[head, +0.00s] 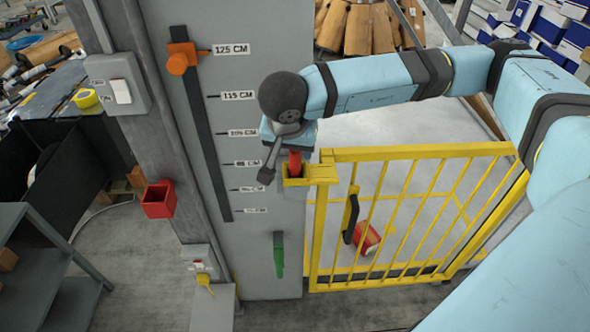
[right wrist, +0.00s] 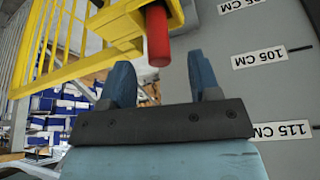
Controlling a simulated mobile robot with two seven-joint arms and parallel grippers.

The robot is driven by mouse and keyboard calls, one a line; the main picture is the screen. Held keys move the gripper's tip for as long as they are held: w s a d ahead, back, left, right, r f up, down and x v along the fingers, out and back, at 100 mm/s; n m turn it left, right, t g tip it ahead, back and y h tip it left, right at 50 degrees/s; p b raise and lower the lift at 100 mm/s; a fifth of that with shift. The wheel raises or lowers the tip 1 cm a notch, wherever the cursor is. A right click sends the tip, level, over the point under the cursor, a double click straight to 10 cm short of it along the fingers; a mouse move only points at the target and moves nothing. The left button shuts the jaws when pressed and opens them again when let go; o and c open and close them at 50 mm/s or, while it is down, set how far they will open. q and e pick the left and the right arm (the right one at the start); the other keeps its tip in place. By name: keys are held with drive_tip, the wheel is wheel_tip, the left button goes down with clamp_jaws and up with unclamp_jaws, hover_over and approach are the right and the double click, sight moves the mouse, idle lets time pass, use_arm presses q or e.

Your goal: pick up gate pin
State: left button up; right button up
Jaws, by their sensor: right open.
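The gate pin is a red cylinder (head: 295,162) standing upright in a yellow bracket (head: 322,173) at the top corner of the yellow gate (head: 420,152). In the right wrist view the red pin (right wrist: 157,38) shows just beyond the fingertips, roughly between them. My right gripper (head: 283,160) is at the pin in the head view, partly hiding its top. In the right wrist view the gripper (right wrist: 162,75) has its two blue fingers apart, with nothing held. Whether a finger touches the pin I cannot tell. My left gripper is not in view.
A grey panel (head: 265,270) with a height scale and an orange slider (head: 178,62) stands left of the gate. A red open box (head: 158,200) is fixed at the post. A green handle (head: 279,255) is low on the panel. A red object (head: 367,238) shows behind the gate bars.

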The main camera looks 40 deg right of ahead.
sight(295, 152)
drive_tip(key=x, duration=0.5)
drive_tip(key=shift+d+p, duration=0.1)
drive_tip(key=shift+p, duration=0.3)
clamp_jaws()
